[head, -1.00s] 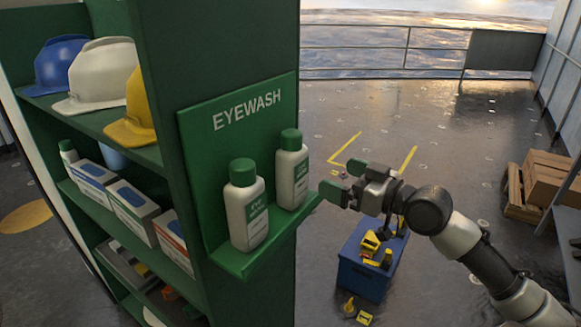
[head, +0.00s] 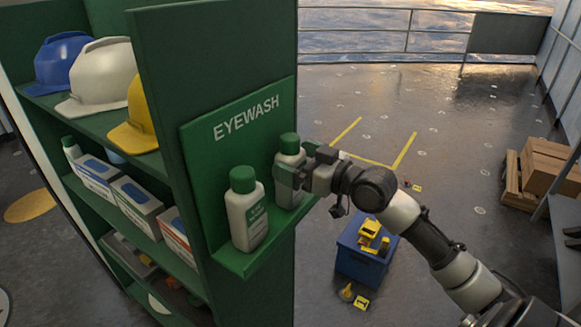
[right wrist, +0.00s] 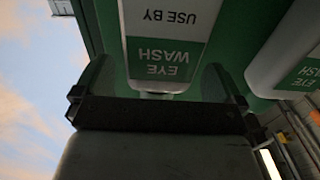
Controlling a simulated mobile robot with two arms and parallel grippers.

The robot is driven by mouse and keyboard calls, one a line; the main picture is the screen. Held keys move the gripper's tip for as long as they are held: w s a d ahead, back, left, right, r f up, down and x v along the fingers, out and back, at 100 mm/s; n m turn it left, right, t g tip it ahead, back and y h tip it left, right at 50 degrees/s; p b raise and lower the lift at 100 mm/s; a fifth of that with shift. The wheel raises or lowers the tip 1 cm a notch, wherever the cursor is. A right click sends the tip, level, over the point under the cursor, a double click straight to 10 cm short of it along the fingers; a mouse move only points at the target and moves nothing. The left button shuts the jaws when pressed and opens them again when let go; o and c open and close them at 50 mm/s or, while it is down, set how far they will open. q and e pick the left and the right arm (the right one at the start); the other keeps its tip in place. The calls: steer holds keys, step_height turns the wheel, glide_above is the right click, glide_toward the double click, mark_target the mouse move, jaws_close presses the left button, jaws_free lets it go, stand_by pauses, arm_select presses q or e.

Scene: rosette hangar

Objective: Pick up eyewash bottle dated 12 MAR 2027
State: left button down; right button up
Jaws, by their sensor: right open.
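Two white eyewash bottles with green caps stand upright on the small ledge of the green EYEWASH board (head: 238,118). The left bottle (head: 246,215) stands free; its edge also shows in the right wrist view (right wrist: 290,50). My right gripper (head: 303,165) is open at the right bottle (head: 290,150) and partly hides it. In the right wrist view that bottle (right wrist: 165,60) lies in line with the gap between my open fingers (right wrist: 157,85), its label upside down. "EYE WASH" and "USE BY" are readable there; no date is readable on either bottle. My left gripper is not in view.
The green shelf unit (head: 160,60) holds hard hats (head: 101,75) and several boxes (head: 136,205). Open deck lies behind my right arm.

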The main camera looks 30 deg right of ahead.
steer(key=shift+x, duration=1.15)
steer(key=shift+s+d, duration=0.1)
steer(key=shift+c, duration=1.1)
steer(key=c, duration=1)
steer(key=shift+c, duration=0.5)
steer(key=shift+r, duration=0.1)
